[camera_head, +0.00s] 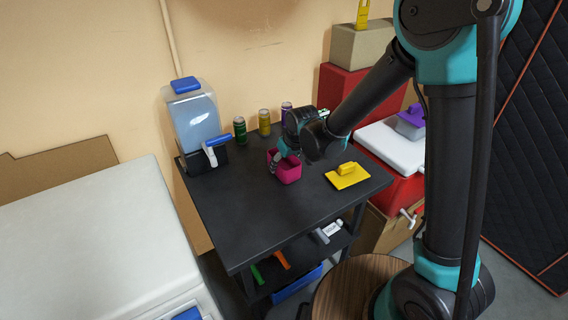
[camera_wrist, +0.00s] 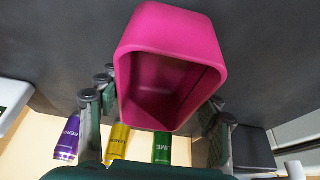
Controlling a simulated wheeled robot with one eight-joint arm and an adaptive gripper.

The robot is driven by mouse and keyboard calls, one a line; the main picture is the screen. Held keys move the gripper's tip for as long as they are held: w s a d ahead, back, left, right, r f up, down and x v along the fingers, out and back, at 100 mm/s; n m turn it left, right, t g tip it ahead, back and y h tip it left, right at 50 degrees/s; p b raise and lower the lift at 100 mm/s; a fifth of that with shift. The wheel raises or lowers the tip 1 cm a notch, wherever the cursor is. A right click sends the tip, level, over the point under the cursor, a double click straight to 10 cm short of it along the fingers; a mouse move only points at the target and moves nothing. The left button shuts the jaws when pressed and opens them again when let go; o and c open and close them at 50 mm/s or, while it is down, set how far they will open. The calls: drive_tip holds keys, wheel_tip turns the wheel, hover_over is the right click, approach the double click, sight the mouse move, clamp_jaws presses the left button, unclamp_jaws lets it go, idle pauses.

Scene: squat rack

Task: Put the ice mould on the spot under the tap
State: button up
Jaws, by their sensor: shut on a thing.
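The ice mould, a magenta open-topped box (camera_head: 287,170), is at the middle of the black table. It fills the centre of the wrist view (camera_wrist: 172,38), its hollow empty. My gripper (camera_head: 284,155) is shut on it, with fingers on both sides in the wrist view (camera_wrist: 160,115). I cannot tell whether the mould touches the table or is just above it. The tap (camera_head: 210,153), white with a blue handle, sticks out from the clear dispenser (camera_head: 196,122) at the table's back left. The spot under the tap is not clearly seen.
Green (camera_head: 240,130), yellow (camera_head: 264,122) and purple (camera_head: 286,110) cans stand along the table's back edge. A yellow plate with a handle (camera_head: 347,177) lies at the right. The black table (camera_head: 240,210) is bare at the front left, and between mould and tap.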

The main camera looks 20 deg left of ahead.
drive_tip(key=shift+f, duration=0.1)
drive_tip(key=o, duration=1.2)
drive_tip(key=shift+o, duration=0.2)
drive_tip(key=v, duration=1.2)
drive_tip(key=s+d+f+m, duration=0.1)
drive_tip(key=d+m, duration=0.1)
drive_tip(key=d, duration=0.8)
drive_tip(key=s+d+f+m+h, duration=0.1)
drive_tip(key=d+m, duration=0.1)
drive_tip(key=d, duration=0.7)
drive_tip(key=d+f+m+t+h, duration=0.1)
drive_tip(key=d+m, duration=0.1)
drive_tip(key=d, duration=0.8)
drive_tip(key=shift+s+d+f+m, duration=0.35)
drive_tip(key=shift+s+f+m, duration=0.05)
drive_tip(key=shift+o, duration=0.4)
drive_tip(key=s+d+f+m+h, duration=0.1)
drive_tip(key=s+d+f+m, duration=0.2)
drive_tip(key=s+d, duration=0.3)
drive_tip(key=d, duration=0.2)
drive_tip(key=shift+s+d+f+h, duration=0.15)
drive_tip(key=shift+s+d+h, duration=0.1)
drive_tip(key=shift+h, duration=0.05)
